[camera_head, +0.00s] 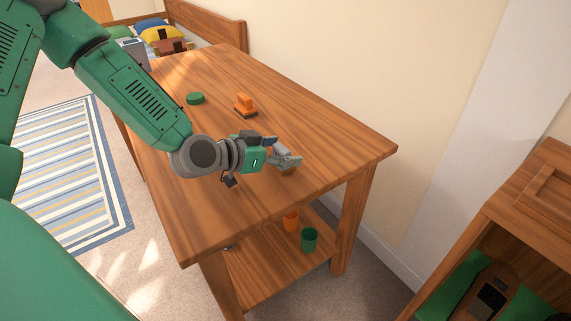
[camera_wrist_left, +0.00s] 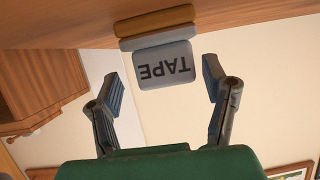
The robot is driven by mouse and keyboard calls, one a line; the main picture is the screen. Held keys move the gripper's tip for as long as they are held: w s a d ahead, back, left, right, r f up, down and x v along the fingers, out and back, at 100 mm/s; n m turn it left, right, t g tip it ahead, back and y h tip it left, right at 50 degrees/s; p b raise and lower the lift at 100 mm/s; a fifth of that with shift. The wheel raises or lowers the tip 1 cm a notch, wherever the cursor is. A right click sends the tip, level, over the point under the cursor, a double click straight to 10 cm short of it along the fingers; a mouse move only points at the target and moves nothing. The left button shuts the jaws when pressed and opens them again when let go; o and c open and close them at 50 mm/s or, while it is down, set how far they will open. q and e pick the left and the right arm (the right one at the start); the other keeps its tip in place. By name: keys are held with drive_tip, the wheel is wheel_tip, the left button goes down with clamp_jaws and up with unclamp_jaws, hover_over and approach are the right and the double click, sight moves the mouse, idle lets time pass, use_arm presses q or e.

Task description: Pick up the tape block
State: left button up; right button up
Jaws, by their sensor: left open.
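The tape block (camera_wrist_left: 165,65) shows in the left wrist view as a pale grey block with dark upside-down letters TAPE and a tan-orange base. The base meets the wooden table top (camera_head: 336,133). My left gripper (camera_wrist_left: 162,76) is open, with one finger on each side of the block in this view and gaps on both sides. In the head view my left gripper (camera_head: 290,158) is low over the near part of the table and hides most of the block; only a bit of orange-brown shows below the fingers. My right gripper is in neither view.
Farther along the table stand a green round piece (camera_head: 195,98) and an orange block on a dark base (camera_head: 245,106). A green cup (camera_head: 309,239) and an orange item (camera_head: 291,220) stand on the lower shelf. A wooden cabinet (camera_head: 530,205) is at the right; the wall runs behind.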

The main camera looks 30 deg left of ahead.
use_arm(q)
drive_tip(key=shift+w+a+f, duration=0.25)
drive_tip(key=shift+w+f, duration=0.05)
drive_tip(key=shift+a, duration=0.35)
drive_tip(key=shift+d, duration=0.4)
drive_tip(key=c, duration=1.3)
drive_tip(key=shift+o, duration=0.2)
drive_tip(key=shift+d+r, duration=0.1)
